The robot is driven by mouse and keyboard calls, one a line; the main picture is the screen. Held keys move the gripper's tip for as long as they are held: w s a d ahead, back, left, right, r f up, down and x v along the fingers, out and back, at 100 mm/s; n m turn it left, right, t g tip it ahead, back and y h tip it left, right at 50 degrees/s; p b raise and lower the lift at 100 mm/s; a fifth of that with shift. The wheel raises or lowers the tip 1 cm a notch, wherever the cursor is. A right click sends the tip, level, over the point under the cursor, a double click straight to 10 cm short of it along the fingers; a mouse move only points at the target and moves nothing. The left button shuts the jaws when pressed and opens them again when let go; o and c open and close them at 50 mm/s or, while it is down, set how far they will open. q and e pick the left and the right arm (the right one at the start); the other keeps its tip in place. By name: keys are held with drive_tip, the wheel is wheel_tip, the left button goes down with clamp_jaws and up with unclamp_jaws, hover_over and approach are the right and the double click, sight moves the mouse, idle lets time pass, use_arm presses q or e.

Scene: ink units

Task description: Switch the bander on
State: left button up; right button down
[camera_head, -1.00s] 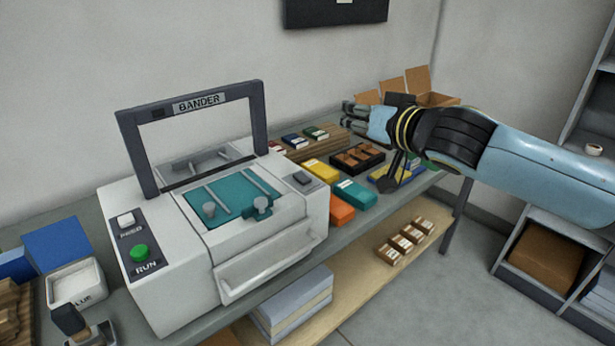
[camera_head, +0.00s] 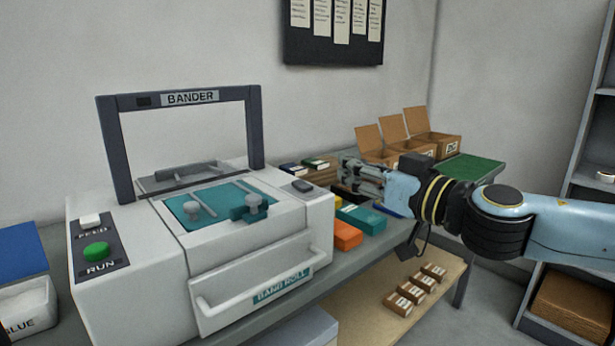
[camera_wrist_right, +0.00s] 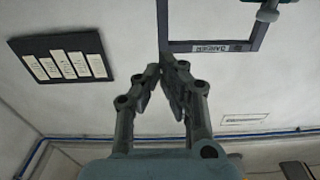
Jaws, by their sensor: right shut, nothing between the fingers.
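The bander (camera_head: 150,262) is a white machine on the bench with a dark upright arch (camera_head: 190,98) labelled BANDER. Its left panel has a white FEED button (camera_head: 90,220) and a green RUN button (camera_head: 96,252). A small dark switch (camera_head: 302,186) sits on its top right corner. My right gripper (camera_head: 345,172) is shut and empty, to the right of the bander and apart from it, pointing left. In the right wrist view the fingertips (camera_wrist_right: 160,72) are together, with part of the arch beyond. My left gripper is not in view.
Orange (camera_head: 346,235) and teal (camera_head: 362,220) blocks lie on the bench just right of the bander, below my right gripper. Open cardboard boxes (camera_head: 432,145) stand behind my right wrist. A lower shelf (camera_head: 370,312) holds small brown boxes.

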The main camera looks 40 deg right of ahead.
drive_tip(key=shift+w, duration=0.1)
hover_over(308, 186)
drive_tip(key=s, duration=0.3)
drive_tip(key=shift+d+r+p, duration=0.15)
drive_tip(key=shift+p, duration=0.15)
drive_tip(key=shift+w+b, duration=0.45)
drive_tip(key=shift+w, duration=0.6)
drive_tip(key=f, duration=0.2)
drive_tip(key=shift+w+f+b, duration=0.3)
drive_tip(key=shift+w+b, duration=0.05)
drive_tip(key=shift+b, duration=0.05)
drive_tip(key=shift+w+f, duration=0.2)
drive_tip(key=shift+f, duration=0.4)
